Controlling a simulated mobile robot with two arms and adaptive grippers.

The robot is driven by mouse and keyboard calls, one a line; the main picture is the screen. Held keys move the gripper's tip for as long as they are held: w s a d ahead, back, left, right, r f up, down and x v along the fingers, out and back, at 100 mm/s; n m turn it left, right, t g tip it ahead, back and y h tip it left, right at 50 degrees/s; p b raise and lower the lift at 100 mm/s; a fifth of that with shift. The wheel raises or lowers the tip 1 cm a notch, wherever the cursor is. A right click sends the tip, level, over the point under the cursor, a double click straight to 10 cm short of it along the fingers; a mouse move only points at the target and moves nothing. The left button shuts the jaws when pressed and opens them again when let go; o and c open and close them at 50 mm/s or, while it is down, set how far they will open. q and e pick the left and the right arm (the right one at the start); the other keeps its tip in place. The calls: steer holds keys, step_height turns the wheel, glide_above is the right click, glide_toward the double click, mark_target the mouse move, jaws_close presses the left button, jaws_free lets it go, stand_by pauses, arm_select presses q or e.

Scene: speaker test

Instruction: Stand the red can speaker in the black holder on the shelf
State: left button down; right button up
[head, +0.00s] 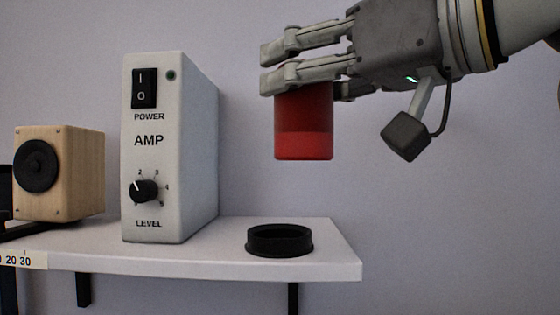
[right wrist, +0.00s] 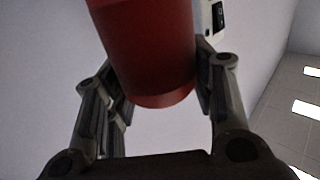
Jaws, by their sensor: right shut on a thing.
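The red can speaker (head: 303,130) is upright in the air, its top part hidden behind my fingers. My right gripper (head: 300,75) comes in from the right and is shut on it. In the right wrist view the can (right wrist: 150,50) sits between both fingers (right wrist: 158,85). The black holder (head: 279,241) is a low ring on the shelf (head: 335,262), near its right end. The can is above the holder with a clear gap, slightly to the right of it in the head view. My left gripper is not in view.
A white amp (head: 165,150) with a power switch and level knob stands on the shelf left of the holder. A wooden speaker box (head: 70,185) is further left. A number strip (head: 22,260) is on the shelf's front edge. The wall right of the shelf is bare.

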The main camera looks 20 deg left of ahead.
mark_target(279, 145)
steer(key=w+a+f+p, duration=0.1)
steer(key=f, duration=0.2)
steer(key=w+a+f+p, duration=0.1)
steer(key=w+a+f, duration=0.1)
steer(key=f, duration=0.1)
steer(key=w+a+f+p, duration=0.1)
steer(key=w+f, duration=0.1)
steer(key=f, duration=0.1)
steer(key=shift+a+f+p, duration=0.15)
steer(key=shift+a+p, duration=0.05)
steer(key=shift+p, duration=0.2)
steer(key=shift+f, duration=0.2)
steer(key=shift+f, duration=0.3)
steer(key=o, duration=1.2)
